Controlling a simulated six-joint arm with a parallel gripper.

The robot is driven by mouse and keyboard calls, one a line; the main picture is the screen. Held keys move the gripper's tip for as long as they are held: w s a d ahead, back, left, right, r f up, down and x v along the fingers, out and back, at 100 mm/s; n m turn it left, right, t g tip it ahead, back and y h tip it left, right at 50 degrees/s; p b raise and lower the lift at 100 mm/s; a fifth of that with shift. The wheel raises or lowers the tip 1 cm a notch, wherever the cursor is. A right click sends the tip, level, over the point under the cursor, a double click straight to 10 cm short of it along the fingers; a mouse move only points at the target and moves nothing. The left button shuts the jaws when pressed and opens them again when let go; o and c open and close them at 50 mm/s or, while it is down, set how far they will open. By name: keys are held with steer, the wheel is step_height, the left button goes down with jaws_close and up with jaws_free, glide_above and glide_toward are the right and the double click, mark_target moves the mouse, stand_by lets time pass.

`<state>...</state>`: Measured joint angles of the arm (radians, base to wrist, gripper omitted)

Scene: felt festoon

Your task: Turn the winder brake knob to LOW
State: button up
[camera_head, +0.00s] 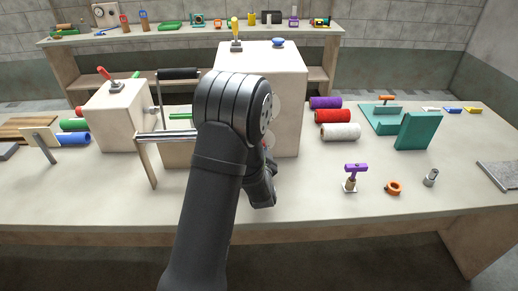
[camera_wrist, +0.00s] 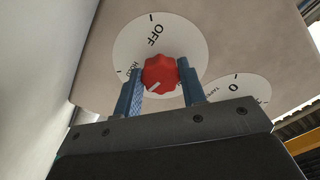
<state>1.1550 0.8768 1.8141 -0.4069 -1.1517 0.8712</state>
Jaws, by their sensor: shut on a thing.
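The red winder brake knob (camera_wrist: 160,73) sits on a round white dial (camera_wrist: 185,35) in the wrist view. OFF is printed near the top of the dial, with another small label at the left that is hard to read. The knob's white pointer mark faces lower left in the picture, away from OFF. My gripper (camera_wrist: 163,88) is shut on the knob, one blue finger on each side. The fingers and gripper body hide the lower dial, and I see no LOW label. In the head view my arm mostly covers the knob and dial.
A second white dial (camera_wrist: 238,98) is close to the right finger. The dials are on a large pale box (camera_head: 260,60). Left is a smaller box (camera_head: 118,115) with a red lever; right are thread spools (camera_head: 340,131) and a purple-handled tool (camera_head: 354,176). The front right table has free room.

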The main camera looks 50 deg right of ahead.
steer(key=shift+n, duration=1.1)
steer(key=o, duration=1)
steer(key=v, duration=1.7)
steer(key=shift+s+a+r, duration=0.1)
steer(key=shift+s+r, duration=0.05)
